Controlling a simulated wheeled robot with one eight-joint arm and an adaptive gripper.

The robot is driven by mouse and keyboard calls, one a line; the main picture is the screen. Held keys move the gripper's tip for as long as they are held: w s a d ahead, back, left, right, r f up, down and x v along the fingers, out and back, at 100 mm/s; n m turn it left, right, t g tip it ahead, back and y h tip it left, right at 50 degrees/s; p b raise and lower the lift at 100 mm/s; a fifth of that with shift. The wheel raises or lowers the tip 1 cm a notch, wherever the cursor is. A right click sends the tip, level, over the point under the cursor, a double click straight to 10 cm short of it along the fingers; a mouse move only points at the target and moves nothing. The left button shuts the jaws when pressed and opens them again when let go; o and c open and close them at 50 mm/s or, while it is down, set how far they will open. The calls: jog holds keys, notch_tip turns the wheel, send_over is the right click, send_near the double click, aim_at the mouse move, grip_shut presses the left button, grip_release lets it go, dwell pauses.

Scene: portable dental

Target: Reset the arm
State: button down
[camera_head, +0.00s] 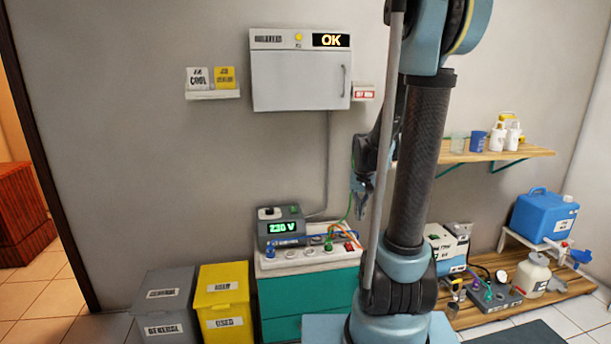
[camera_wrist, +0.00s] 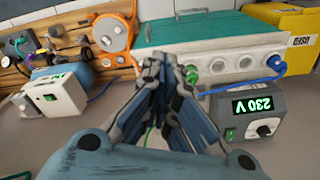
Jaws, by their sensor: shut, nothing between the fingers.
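My arm rises in front of the wall in the head view, a little right of the middle. My gripper (camera_head: 361,200) hangs pointing down, beside and above the teal cabinet, with nothing visible in it. In the wrist view my gripper (camera_wrist: 160,65) has its fingers drawn together at the tips, and no object shows between them. Part of my arm hides the space behind it in the head view.
A grey power box (camera_head: 281,228) reading 230 V stands on the teal cabinet (camera_head: 308,292). Grey (camera_head: 165,302) and yellow (camera_head: 223,300) bins stand left. A closed wall cabinet (camera_head: 298,80) shows OK. A blue canister (camera_head: 543,215) and bottles stand right. A wooden shelf (camera_head: 495,155) holds cups.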

jog(key=s+n+t, duration=0.1)
jog(key=s+n, duration=0.1)
jog(key=s, duration=2.1)
jog(key=shift+s, duration=0.15)
jog(key=shift+r, duration=0.1)
